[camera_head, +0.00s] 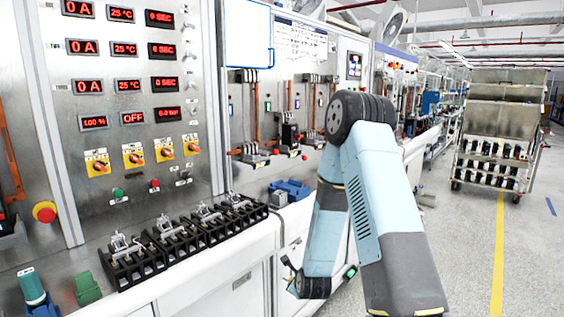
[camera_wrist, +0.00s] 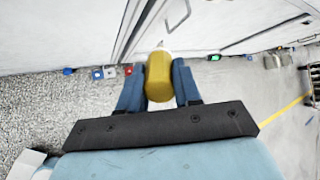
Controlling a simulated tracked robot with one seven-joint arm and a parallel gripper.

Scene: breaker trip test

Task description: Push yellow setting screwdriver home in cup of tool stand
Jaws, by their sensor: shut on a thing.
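A yellow handle (camera_wrist: 158,78), taken to be the setting screwdriver, is between the two blue fingers of my gripper (camera_wrist: 157,88) in the wrist view. The fingers are closed on its sides. The screwdriver's shaft and tip cannot be made out. In the head view the end of my arm hangs low in front of the bench, and the yellow handle does not show there. I cannot identify the tool stand or its cup for sure in either view. A teal-capped tool (camera_head: 32,287) stands at the bench's near left corner, beside a green block (camera_head: 87,287).
Black breaker blocks (camera_head: 185,240) line the bench's front edge below the panel of red displays (camera_head: 121,14). Blue parts (camera_head: 290,188) lie farther along. A rack trolley (camera_head: 498,135) stands at back right.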

